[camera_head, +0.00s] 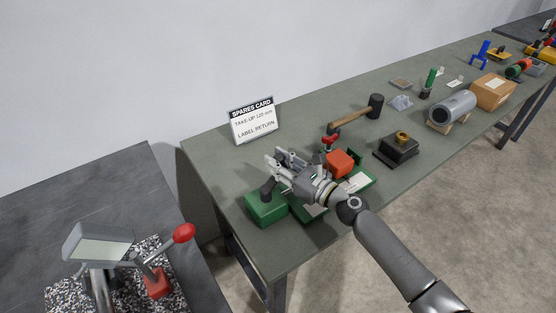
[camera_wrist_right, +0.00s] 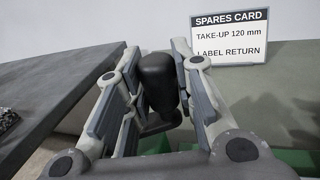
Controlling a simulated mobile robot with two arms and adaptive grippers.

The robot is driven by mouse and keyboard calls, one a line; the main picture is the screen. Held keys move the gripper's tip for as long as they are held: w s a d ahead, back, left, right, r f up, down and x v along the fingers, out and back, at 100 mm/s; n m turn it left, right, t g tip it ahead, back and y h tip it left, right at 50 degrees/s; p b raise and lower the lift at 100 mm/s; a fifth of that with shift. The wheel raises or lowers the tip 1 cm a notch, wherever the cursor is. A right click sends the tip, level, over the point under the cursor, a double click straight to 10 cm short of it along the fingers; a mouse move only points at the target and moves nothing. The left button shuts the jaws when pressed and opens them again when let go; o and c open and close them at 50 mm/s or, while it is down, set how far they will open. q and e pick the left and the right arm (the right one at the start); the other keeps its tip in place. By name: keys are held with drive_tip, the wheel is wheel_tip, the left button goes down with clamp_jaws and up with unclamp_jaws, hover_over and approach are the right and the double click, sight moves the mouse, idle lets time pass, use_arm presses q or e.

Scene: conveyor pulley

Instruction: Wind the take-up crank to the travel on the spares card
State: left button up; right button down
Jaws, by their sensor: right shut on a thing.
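The spares card (camera_head: 253,120) stands at the back left of the bench. In the right wrist view the card (camera_wrist_right: 228,38) reads "TAKE-UP 120 mm" and "LABEL RETURN". The take-up unit has a green housing (camera_head: 266,208) at the bench's left front, with a black crank handle (camera_head: 267,187) above it. My right gripper (camera_head: 275,168) is at the crank. In the right wrist view the upright black grip (camera_wrist_right: 157,82) of the crank is between my right gripper's fingers (camera_wrist_right: 158,88), shut on it. My gripper and arm hide part of the unit. My left gripper is out of view.
A red block (camera_head: 340,162), a mallet (camera_head: 357,113) and a dark block with a brass top (camera_head: 398,147) lie right of the unit. A grey cylinder (camera_head: 452,107) and cardboard box (camera_head: 493,91) stand further right. A dark counter (camera_head: 75,195) with a red-knobbed lever (camera_head: 183,234) is at left.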

drive_tip(key=m+t+h+p, duration=0.2)
drive_tip(key=p, duration=0.1)
drive_tip(key=s+d+m+t+h+p, duration=0.1)
drive_tip(key=shift+s+d+r, duration=0.1)
drive_tip(key=shift+r, duration=0.2)
drive_tip(key=shift+s+d+f+m+t+h+p, duration=0.15)
drive_tip(key=shift+m+t+h+p, duration=0.25)
drive_tip(key=shift+h, duration=0.3)
drive_tip(key=shift+s+d+f+m+t+h, duration=0.1)
drive_tip(key=shift+s+d+m+t+h, duration=0.1)
drive_tip(key=shift+m+h, duration=0.25)
drive_tip(key=shift+s+d+m+t+h, duration=0.15)
drive_tip(key=shift+m+t+h, duration=0.1)
drive_tip(key=shift+h, duration=0.4)
drive_tip(key=shift+w, duration=0.15)
drive_tip(key=c, duration=1.2)
unclamp_jaws()
drive_tip(key=shift+v, duration=6.05)
